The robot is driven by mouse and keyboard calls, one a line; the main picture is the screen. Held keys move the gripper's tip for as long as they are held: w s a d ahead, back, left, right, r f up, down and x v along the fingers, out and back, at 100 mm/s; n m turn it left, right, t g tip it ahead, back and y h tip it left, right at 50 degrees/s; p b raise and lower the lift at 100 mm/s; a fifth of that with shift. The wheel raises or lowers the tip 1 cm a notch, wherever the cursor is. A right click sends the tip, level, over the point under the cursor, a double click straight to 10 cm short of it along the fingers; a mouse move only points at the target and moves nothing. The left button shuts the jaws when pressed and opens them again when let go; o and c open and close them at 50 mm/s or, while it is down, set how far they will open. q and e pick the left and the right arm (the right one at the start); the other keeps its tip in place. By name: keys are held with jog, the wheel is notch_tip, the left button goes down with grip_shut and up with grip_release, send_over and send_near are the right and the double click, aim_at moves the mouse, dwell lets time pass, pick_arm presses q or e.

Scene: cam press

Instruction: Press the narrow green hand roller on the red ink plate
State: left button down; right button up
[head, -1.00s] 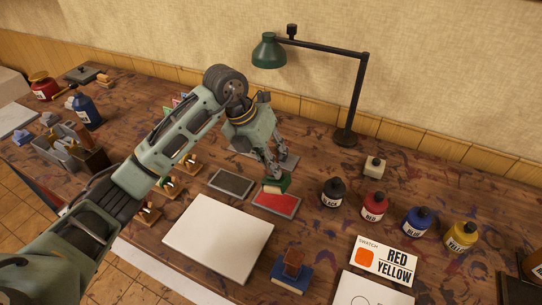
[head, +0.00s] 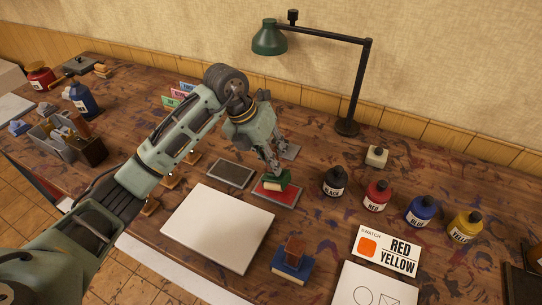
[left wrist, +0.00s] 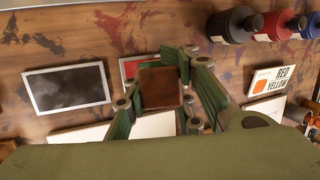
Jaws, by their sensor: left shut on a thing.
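The red ink plate (head: 287,197) is a red pad in a grey frame on the table, right of a dark plate. My left gripper (head: 275,168) points down and is shut on the narrow green hand roller (head: 279,181). The roller is over the far-left part of the red plate and seems to rest on it, but contact is hard to tell. In the left wrist view a brown wooden block (left wrist: 158,88), likely the roller's handle, sits between the fingers. It hides most of the red plate (left wrist: 129,68). My right gripper is not in view.
The dark ink plate (head: 231,174) lies to the left. A white board (head: 218,228) lies in front, with a blue-based stamp (head: 292,262) beside it. Several ink bottles, including the black one (head: 335,183), stand to the right. A lamp (head: 347,126) stands behind.

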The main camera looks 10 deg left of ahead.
aim_at(275, 147)
pick_arm(q)
jog(key=shift+f, duration=0.25)
dwell(0.4)
jog(key=shift+f+b, duration=0.25)
jog(key=shift+b, duration=0.2)
jog(key=shift+f, duration=0.15)
dwell(0.9)
jog(key=shift+r+p, duration=2)
jog(key=shift+r, duration=1.6)
